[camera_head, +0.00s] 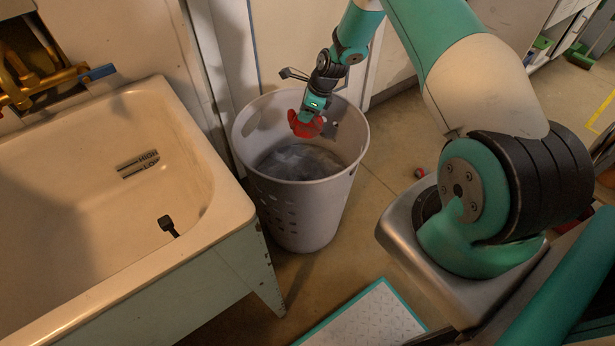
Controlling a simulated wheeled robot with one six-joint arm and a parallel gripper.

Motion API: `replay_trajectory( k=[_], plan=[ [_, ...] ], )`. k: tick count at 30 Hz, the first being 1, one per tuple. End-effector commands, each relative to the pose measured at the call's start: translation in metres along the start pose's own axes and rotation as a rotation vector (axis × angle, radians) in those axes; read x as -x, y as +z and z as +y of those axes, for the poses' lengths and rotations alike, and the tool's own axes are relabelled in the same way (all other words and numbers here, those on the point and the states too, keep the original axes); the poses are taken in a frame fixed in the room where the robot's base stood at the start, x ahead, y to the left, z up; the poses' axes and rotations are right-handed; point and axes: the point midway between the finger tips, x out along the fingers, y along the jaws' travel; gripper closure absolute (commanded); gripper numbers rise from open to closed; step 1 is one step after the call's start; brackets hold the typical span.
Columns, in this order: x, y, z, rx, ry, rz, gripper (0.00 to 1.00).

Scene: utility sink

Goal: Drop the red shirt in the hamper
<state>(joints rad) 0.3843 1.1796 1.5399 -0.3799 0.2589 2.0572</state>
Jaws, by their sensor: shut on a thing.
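The red shirt (304,126) is a small crumpled bundle hanging from my gripper (311,115). My gripper is shut on the shirt, and its fingertips are partly hidden by the cloth. The hamper (312,213) is a tall, light grey round basket with holes in its side, standing upright on the floor. From this view the shirt and gripper appear over the hamper's open top, toward its back rim. I cannot tell exactly how high the shirt is above the rim. Greyish cloth (297,162) lies inside the hamper.
A white utility sink (120,215) with a brass tap (40,85) stands at the left, close to the hamper. A wall is just behind the hamper. A teal-edged plate (365,322) lies in front. A small red and blue object (419,172) lies on the floor to the right.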

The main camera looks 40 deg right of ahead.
Motion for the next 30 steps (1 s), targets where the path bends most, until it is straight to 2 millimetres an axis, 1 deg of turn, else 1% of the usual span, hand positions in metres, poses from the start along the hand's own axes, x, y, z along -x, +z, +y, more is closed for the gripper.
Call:
replay_trajectory(
  k=[1, 4, 12, 16, 20, 30],
  plan=[
    [0.0, 0.0, 0.0, 0.0, 0.0, 0.0, 0.68],
    [0.0, 0.0, 0.0, 0.0, 0.0, 0.0, 0.45],
    [0.001, 0.0, 0.0, 0.0, 0.0, 0.0, 0.45],
    [0.009, 0.0, 0.0, -0.001, -0.001, 0.0, 0.45],
    [0.033, 0.001, -0.001, -0.001, -0.004, -0.001, 0.45],
    [0.12, 0.0, -0.001, -0.001, -0.004, -0.002, 0.45]
  ],
)
